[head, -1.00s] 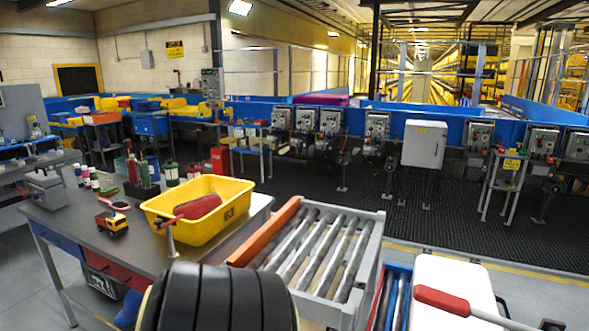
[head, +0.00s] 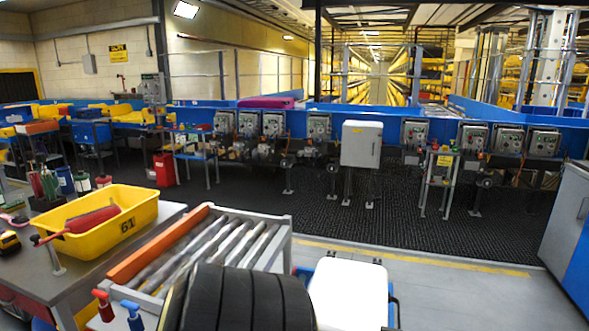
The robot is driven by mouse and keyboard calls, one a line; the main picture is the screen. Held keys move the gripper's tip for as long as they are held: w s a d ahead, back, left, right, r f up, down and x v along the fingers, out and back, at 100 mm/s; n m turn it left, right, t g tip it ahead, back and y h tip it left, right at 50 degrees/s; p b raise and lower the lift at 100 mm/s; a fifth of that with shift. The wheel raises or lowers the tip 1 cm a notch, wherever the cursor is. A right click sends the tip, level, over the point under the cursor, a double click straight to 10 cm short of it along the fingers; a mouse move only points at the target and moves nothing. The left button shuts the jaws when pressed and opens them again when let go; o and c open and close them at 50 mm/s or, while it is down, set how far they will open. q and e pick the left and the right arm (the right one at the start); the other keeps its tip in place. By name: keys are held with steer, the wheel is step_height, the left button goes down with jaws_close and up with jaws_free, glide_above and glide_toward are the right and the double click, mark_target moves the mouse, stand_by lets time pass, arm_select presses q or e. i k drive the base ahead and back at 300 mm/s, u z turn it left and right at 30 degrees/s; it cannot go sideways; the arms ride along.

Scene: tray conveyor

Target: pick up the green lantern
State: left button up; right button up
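I cannot make out a green lantern in the head view. Several bottles and containers stand at the back left of the grey workbench, among them a dark green bottle (head: 49,184), too small to tell in detail. A yellow bin (head: 118,219) marked 61 sits on the bench with a red rolled item (head: 93,220) in it. Neither of my grippers shows in the view.
A roller conveyor (head: 208,213) with an orange edge stands right of the bench. A black ribbed cylinder (head: 245,303) fills the bottom middle; I cannot tell what it is. A white-topped item (head: 347,293) is beside it. Open floor (head: 450,290) lies to the right.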

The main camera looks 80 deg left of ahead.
mark_target(83, 183)
steer(key=i, duration=2.35)
steer(key=u, duration=2.5)
steer(key=i, duration=4.1)
steer(key=u, duration=2.35)
steer(key=i, duration=1.6)
